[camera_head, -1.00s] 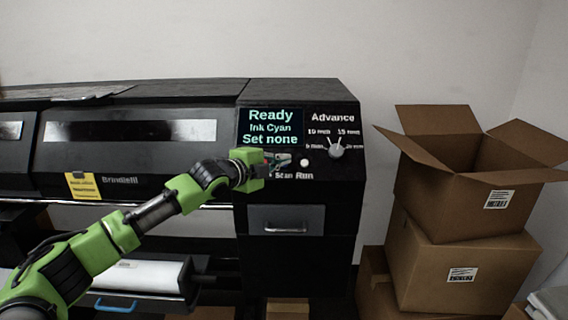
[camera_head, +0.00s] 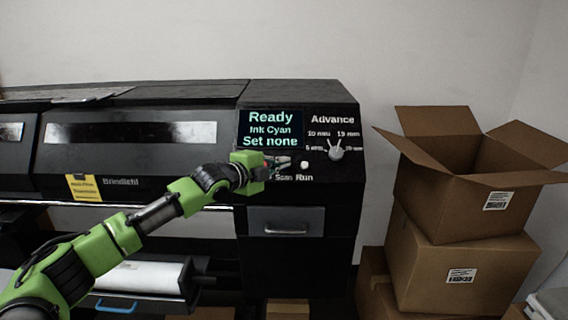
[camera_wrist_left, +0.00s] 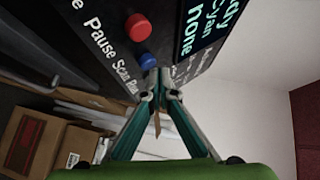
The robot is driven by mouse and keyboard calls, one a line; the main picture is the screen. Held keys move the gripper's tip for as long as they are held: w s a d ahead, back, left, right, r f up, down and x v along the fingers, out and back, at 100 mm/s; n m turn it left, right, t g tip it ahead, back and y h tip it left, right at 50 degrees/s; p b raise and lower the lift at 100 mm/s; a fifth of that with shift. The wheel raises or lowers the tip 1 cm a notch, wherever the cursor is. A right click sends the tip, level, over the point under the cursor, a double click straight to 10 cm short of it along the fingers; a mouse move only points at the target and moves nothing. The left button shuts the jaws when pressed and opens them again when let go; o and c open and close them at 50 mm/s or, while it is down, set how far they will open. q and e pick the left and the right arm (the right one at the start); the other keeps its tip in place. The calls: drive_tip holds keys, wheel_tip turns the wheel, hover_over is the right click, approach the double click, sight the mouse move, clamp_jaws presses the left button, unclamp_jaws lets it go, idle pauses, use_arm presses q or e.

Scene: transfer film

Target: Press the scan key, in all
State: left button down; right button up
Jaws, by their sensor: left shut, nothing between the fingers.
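The printer's control panel (camera_head: 340,185) carries a display (camera_head: 270,129) reading "Ready", "Ink Cyan", "Set none". Below it the "Scan" label (camera_head: 284,178) shows partly, beside "Run". My left gripper (camera_head: 289,161) is shut and empty in front of the key row, just left of the white Run key (camera_head: 304,164). It hides most of the Scan key there. In the left wrist view the blue scan key (camera_wrist_left: 147,61) lies just beyond the closed fingertips (camera_wrist_left: 152,78); contact cannot be told. The red Pause key (camera_wrist_left: 138,27) is beside it. My right gripper is not in view.
The Advance dial (camera_head: 336,152) sits right of the keys. A drawer handle (camera_head: 286,230) is below the panel. Stacked cardboard boxes (camera_head: 455,205) stand at the right. A yellow tag (camera_head: 83,188) hangs on the printer's front.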

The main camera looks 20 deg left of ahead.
use_arm(q)
drive_tip(key=shift+w+a+f+p, duration=0.1)
drive_tip(key=shift+w+f+p, duration=0.2)
drive_tip(key=shift+w+f, duration=0.1)
idle(0.9)
drive_tip(key=shift+s+r, duration=0.1)
drive_tip(key=shift+s+r+p, duration=0.55)
drive_tip(key=shift+p, duration=0.05)
drive_tip(key=shift+d+r, duration=0.1)
drive_tip(key=shift+d, duration=0.1)
drive_tip(key=s+r+p, duration=0.1)
drive_tip(key=s+d+r+p, duration=0.1)
drive_tip(key=s+r, duration=0.1)
drive_tip(key=shift+s+r+p, duration=0.15)
drive_tip(key=shift+s+p, duration=0.05)
drive_tip(key=shift+p, duration=0.1)
idle(0.7)
